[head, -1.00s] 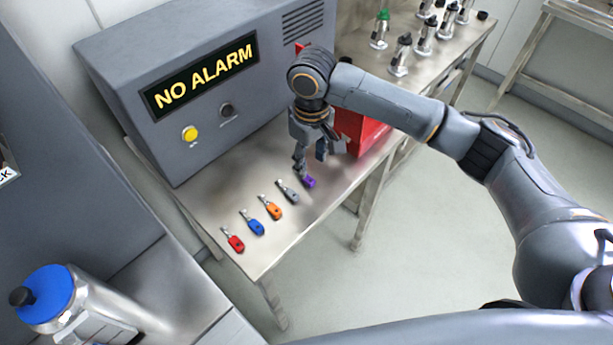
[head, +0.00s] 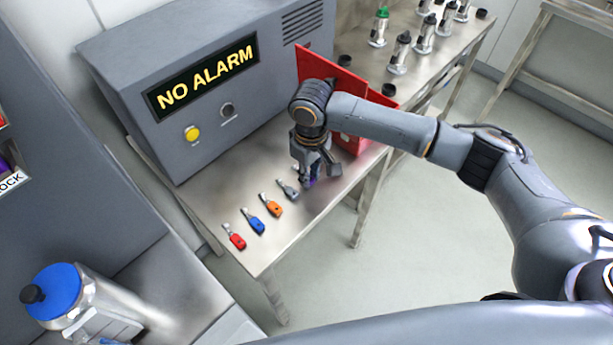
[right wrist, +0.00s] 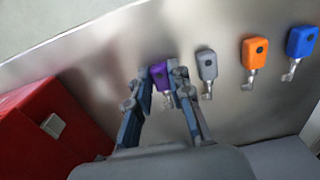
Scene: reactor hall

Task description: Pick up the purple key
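The purple key (right wrist: 160,76) lies on the metal table at the end of a row of keys. In the head view only a little of the purple key (head: 313,183) shows below my right gripper (head: 314,178). In the right wrist view, the two fingertips of my right gripper (right wrist: 161,80) are drawn in on either side of the purple key and appear to press on it. The key appears still at the table surface. My left gripper is not in view.
A grey key (head: 287,189), an orange key (head: 272,205), a blue key (head: 254,223) and a red key (head: 235,238) lie beside it on the table (head: 235,200). A red box (head: 345,75) stands behind my gripper. The grey alarm cabinet (head: 210,135) borders the table's back.

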